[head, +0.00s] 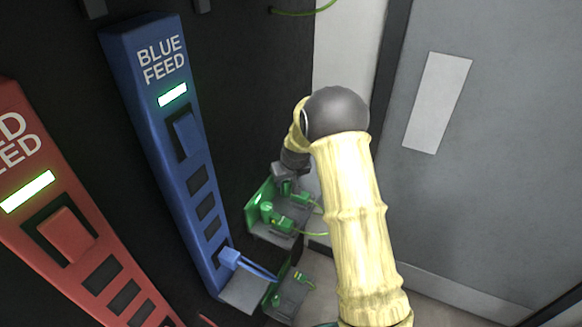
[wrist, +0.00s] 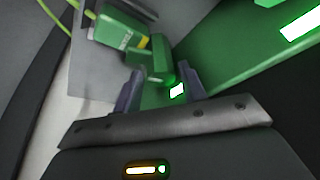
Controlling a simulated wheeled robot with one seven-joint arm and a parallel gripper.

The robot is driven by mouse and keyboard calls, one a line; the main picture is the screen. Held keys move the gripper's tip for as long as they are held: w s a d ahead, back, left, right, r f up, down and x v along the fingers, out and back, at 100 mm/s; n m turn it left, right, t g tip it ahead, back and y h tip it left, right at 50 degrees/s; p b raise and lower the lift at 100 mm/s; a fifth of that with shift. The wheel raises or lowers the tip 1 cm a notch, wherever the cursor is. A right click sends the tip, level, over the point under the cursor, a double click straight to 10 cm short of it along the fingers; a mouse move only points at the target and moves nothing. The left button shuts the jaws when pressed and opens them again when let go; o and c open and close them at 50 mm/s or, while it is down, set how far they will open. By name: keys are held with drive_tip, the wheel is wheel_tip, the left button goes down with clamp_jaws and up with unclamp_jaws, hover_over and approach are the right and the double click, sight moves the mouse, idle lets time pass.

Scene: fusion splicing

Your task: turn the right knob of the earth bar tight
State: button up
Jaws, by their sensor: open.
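The earth bar is a green panel (head: 259,204) with a grey shelf (head: 290,214), low and right of the blue feed in the head view. Its left knob (head: 266,211) is green and stands clear of my gripper. The right knob (head: 287,187) is mostly hidden by my gripper (head: 283,176). In the wrist view a green knob (wrist: 161,58) lies just ahead of and between the fingertips of my open gripper (wrist: 158,83). Contact cannot be told. A green block (wrist: 121,27) with a yellow stripe sits beside the knob, with a yellow-green cable (wrist: 55,15).
The blue feed (head: 172,150) and red feed (head: 68,235) columns stand to the left. A lower grey shelf (head: 245,291) holds a blue plug (head: 230,257). More green parts (head: 299,277) sit below the earth bar. A grey door (head: 485,170) is on the right.

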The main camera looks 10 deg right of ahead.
drive_tip(key=b+v, duration=0.2)
drive_tip(key=v, duration=1.5)
drive_tip(key=shift+f, duration=0.1)
drive_tip(key=s+d+r+p, duration=0.1)
drive_tip(key=s+r+p, duration=0.3)
drive_tip(key=s+p, duration=0.2)
drive_tip(key=s+r+m+g+p, duration=0.1)
drive_tip(key=s+r+p, duration=0.3)
drive_tip(key=s, duration=0.6)
drive_tip(key=s+d+r+m+h+p, duration=0.1)
drive_tip(key=s+r+p, duration=0.4)
drive_tip(key=s+p, duration=0.4)
drive_tip(key=shift+d+g, duration=0.35)
drive_tip(key=shift+g, duration=0.05)
drive_tip(key=shift+c, duration=0.5)
